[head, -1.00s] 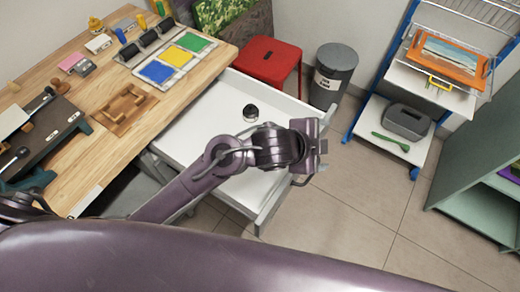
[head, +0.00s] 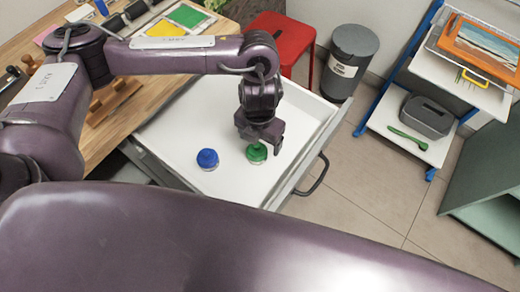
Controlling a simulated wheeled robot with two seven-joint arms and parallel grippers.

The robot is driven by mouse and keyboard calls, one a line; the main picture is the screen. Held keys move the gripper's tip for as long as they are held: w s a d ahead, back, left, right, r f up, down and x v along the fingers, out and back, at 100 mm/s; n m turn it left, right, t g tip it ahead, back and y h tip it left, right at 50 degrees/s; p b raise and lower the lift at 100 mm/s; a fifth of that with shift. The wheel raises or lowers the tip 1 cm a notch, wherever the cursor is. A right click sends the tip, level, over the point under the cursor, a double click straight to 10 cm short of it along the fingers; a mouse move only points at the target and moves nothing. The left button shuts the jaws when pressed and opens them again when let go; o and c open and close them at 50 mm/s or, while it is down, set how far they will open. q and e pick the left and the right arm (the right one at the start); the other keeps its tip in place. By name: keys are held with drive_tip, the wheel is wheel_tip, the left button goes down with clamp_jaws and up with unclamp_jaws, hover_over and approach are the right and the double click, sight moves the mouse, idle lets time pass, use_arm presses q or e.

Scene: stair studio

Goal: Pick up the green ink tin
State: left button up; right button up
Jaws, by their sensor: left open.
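The green ink tin (head: 257,153) stands in the white open drawer (head: 185,125), toward its front. My left gripper (head: 262,144) points down right at the tin, its jaws open. The fingers partly cover the top of the tin, and I cannot tell whether they touch it. A blue tin (head: 207,159) stands in the drawer to the left of the green one. My right gripper is not in view.
The drawer's front with its dark handle (head: 314,176) lies right of the gripper. The wooden desk (head: 115,125) is at left. A red stool (head: 284,38) and a grey bin (head: 348,62) stand behind. A shelf rack (head: 408,130) stands at right.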

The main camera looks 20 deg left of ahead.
sight(258, 148)
use_arm(q)
drive_tip(key=shift+w+a+f, duration=0.1)
drive_tip(key=shift+a+f, duration=0.05)
drive_tip(key=shift+f, duration=0.5)
drive_tip(key=shift+s+f+b, duration=0.25)
drive_tip(key=shift+f+b, duration=0.15)
drive_tip(key=shift+f, duration=0.45)
drive_tip(key=f, duration=0.1)
drive_tip(key=f+b, duration=0.1)
drive_tip(key=f, duration=0.2)
drive_tip(key=shift+w+a+f, duration=0.2)
drive_tip(key=shift+w+a, duration=0.05)
drive_tip(key=shift+a, duration=0.05)
drive_tip(key=shift+f, duration=0.35)
drive_tip(key=shift+w, duration=0.1)
drive_tip(key=c, duration=1.1)
drive_tip(key=shift+c, duration=1)
